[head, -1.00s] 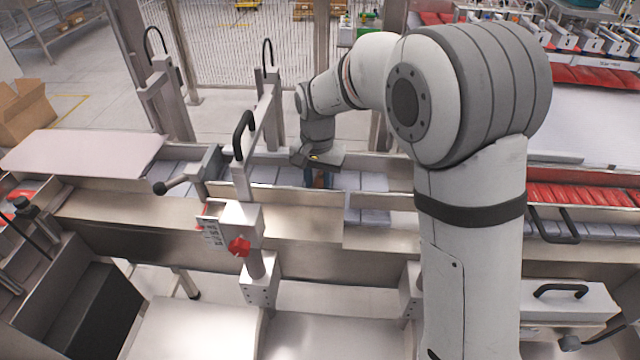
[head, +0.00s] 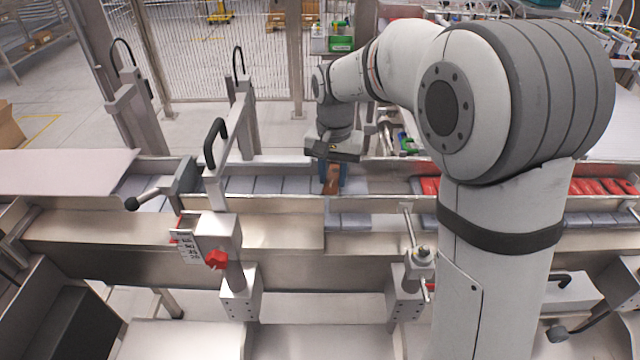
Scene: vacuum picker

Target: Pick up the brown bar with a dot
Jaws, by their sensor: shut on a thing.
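My gripper (head: 333,182) points down over the far lane of the conveyor trough (head: 390,205), near the middle of the head view. It is shut on a brown bar (head: 331,181), which shows between its blue fingers. The bar hangs at or just above the grey-blue trays; I cannot tell whether it touches them. The dot on the bar is too small to make out.
Grey-blue trays (head: 268,185) line the trough. Red packs (head: 430,185) lie to the right, partly behind my arm. A metal frame with a black handle (head: 215,143) and a red knob (head: 217,259) stand to the left.

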